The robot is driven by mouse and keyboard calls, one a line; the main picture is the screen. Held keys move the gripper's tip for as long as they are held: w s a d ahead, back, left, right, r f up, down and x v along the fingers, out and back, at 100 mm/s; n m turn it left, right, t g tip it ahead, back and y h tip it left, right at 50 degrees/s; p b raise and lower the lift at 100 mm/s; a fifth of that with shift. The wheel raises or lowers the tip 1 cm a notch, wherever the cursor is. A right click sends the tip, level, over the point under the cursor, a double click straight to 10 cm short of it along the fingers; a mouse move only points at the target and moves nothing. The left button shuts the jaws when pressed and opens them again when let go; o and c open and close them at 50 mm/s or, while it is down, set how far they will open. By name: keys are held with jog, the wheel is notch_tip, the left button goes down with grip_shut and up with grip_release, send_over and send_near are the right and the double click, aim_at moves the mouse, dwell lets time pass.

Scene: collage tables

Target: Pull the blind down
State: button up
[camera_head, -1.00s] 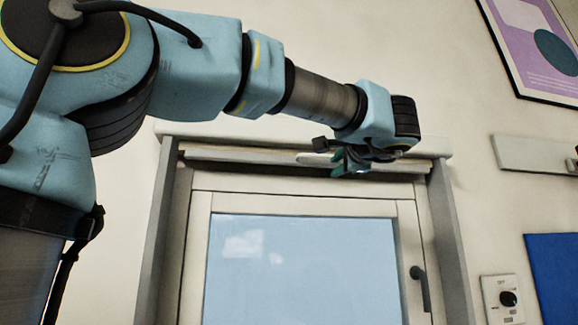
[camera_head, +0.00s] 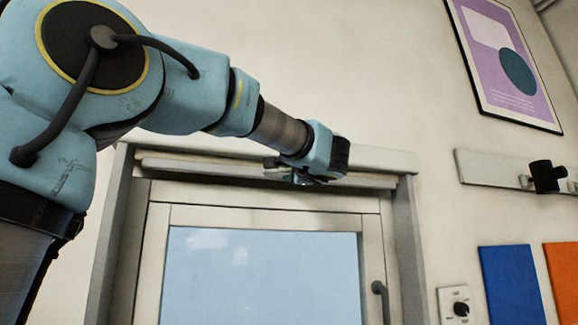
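The blind (camera_head: 215,171) is rolled up as a pale horizontal bar under the top of the window frame, and the window glass (camera_head: 262,270) below it is uncovered. My gripper (camera_head: 300,181) is at the blind's bar, right of its middle, at the end of my arm reaching in from the left. The wrist hides part of the bar. The fingers are small and dark here, and I cannot tell whether they are closed on the bar or only beside it.
A grey window surround (camera_head: 408,250) stands at the right, with a dark window handle (camera_head: 380,296) on the frame. A wall dial (camera_head: 459,305), a blue panel (camera_head: 510,285), an orange panel (camera_head: 566,275), a hook rail (camera_head: 490,170) and a framed poster (camera_head: 505,65) are further right.

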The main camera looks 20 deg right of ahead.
grip_shut()
dwell(1.5)
